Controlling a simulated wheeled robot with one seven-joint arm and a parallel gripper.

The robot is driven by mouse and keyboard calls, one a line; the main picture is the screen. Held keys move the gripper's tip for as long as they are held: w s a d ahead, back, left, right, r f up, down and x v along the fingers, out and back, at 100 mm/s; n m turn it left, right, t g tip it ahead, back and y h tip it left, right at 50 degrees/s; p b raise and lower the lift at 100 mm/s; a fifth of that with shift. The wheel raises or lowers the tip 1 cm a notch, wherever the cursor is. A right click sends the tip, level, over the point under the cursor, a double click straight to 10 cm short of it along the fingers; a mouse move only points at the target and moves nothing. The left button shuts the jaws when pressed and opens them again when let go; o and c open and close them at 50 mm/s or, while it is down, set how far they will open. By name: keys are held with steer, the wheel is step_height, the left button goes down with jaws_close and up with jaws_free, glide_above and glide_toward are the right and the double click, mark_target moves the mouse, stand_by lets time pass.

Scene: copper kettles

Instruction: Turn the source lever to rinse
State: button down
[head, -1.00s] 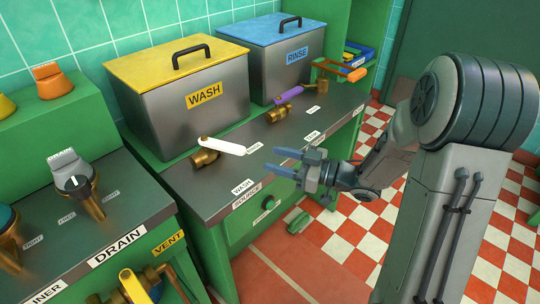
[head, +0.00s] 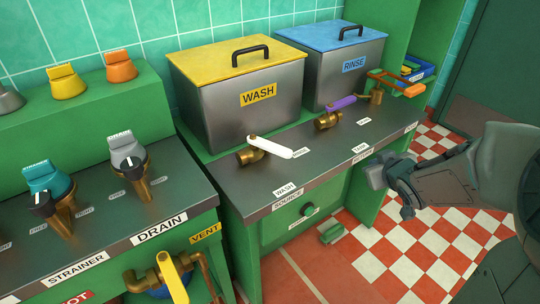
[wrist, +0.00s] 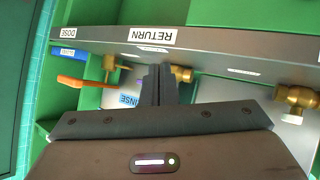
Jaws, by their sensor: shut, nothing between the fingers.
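The source lever (head: 270,147) is a white handle on a brass valve, in front of the yellow-lidded WASH box (head: 240,105). It points right, toward a small, hard-to-read label (head: 300,152). A WASH label (head: 285,190) lies in front of it, above the SOURCE label (head: 288,205) on the bench edge. My gripper (head: 378,172) is well to the right of this lever, by the bench's front edge, and does not touch it. In the wrist view my gripper's fingers (wrist: 158,84) are closed together and empty, near the RETURN label (wrist: 151,36).
A purple-handled lever (head: 338,104) stands by the blue-lidded RINSE box (head: 344,78). An orange-handled lever (head: 397,83) is farther right. The drain bench (head: 95,225) with teal and grey knobs is at left. The checkered floor (head: 420,250) is open at front right.

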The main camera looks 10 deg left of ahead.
steer(key=s+d+m+g+h, duration=0.4)
steer(key=s+d, duration=0.1)
steer(key=s, duration=0.4)
steer(key=s+a+r+n+g+h+p, duration=0.1)
steer(key=s+a+n+g+p, duration=0.35)
steer(key=s, duration=0.55)
steer(key=a+r+n+g+h+p, duration=0.2)
steer(key=a+n+h+p, duration=0.1)
steer(key=a+n, duration=0.1)
steer(key=n+t+y+p, duration=0.1)
steer(key=n+t+p, duration=0.9)
steer(key=n, duration=1.1)
glide_toward(276, 154)
steer(key=shift+t, duration=0.25)
steer(key=f, duration=0.1)
steer(key=w+f, duration=0.1)
steer(key=d+f+b, duration=0.1)
steer(key=shift+w+f, duration=0.15)
steer(key=shift+f, duration=0.25)
steer(key=shift+w+d+r+p, duration=0.1)
steer(key=shift+w+d+p, duration=0.1)
steer(key=shift+w, duration=0.4)
steer(key=shift+w+d+r+p, duration=0.1)
steer(key=shift+w+d, duration=0.1)
steer(key=shift+w, duration=0.35)
steer(key=shift+w+d+f, duration=0.1)
steer(key=shift+w+d, duration=0.1)
steer(key=shift+w, duration=0.4)
